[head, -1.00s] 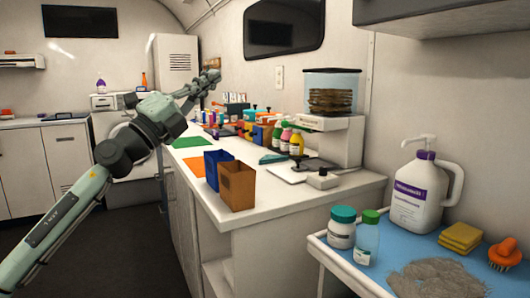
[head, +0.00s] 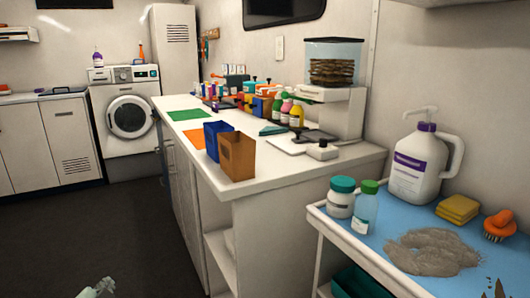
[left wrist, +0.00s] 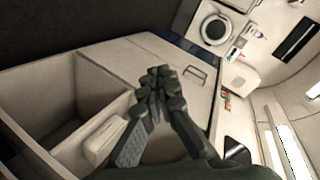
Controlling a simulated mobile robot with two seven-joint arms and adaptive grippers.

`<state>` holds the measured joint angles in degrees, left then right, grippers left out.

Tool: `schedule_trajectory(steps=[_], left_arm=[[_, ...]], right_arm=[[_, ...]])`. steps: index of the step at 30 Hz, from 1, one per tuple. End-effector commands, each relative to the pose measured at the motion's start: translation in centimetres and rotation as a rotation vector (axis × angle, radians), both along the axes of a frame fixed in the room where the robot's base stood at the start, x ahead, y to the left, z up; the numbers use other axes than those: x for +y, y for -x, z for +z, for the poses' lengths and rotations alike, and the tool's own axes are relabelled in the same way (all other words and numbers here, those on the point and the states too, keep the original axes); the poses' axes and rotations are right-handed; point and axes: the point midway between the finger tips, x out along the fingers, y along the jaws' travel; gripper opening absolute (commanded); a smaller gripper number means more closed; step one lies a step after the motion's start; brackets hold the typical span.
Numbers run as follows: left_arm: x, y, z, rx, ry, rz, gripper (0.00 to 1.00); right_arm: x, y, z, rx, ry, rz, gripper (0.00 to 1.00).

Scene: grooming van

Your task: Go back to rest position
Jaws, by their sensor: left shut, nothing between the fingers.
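My left gripper (left wrist: 155,82) shows in the left wrist view with its dark fingers together and nothing between them. Behind it in that view are the pale cabinet fronts and an open-fronted compartment (left wrist: 45,105); I cannot tell how close the fingers are to them. My right gripper is not in view.
A white counter (head: 270,172) holds a blue bin (head: 212,140), a brown bin (head: 237,157) and several bottles. A trolley with a blue top (head: 385,215) stands at right, bearing a large jug (head: 415,175). A washing machine (head: 130,117) stands at the back. The dark floor (head: 110,225) at left is clear.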

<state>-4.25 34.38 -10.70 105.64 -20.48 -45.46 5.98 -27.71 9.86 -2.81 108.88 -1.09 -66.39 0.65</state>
Motion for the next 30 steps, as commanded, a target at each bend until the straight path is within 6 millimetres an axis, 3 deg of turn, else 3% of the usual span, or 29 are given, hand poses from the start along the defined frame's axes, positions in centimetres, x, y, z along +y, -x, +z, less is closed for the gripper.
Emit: schedule_trajectory(steps=[1, 3, 7, 12, 19, 20, 30], left_arm=[[0.8, 2.4, -2.6, 0.071, 0.019, 0.032, 0.0], [1.7, 5.4, -5.7, 0.162, 0.044, 0.077, 0.0], [3.1, 11.3, -10.5, 0.324, 0.085, 0.151, 0.0], [4.0, 17.7, -14.5, 0.486, 0.121, 0.22, 0.0], [4.7, 25.3, -17.9, 0.669, 0.156, 0.291, 0.0], [4.2, 25.9, -18.4, 0.683, 0.173, 0.296, 0.0], [-8.0, 27.6, -22.5, 0.698, 0.478, 0.339, 0.0]], right_arm=[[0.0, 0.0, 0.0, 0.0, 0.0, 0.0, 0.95], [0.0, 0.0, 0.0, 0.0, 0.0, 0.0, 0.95], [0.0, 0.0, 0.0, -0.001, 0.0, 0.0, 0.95], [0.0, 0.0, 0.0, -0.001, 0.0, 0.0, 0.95], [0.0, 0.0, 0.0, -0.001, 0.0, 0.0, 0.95], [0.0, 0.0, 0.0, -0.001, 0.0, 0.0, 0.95], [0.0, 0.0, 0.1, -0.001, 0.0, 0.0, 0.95]])
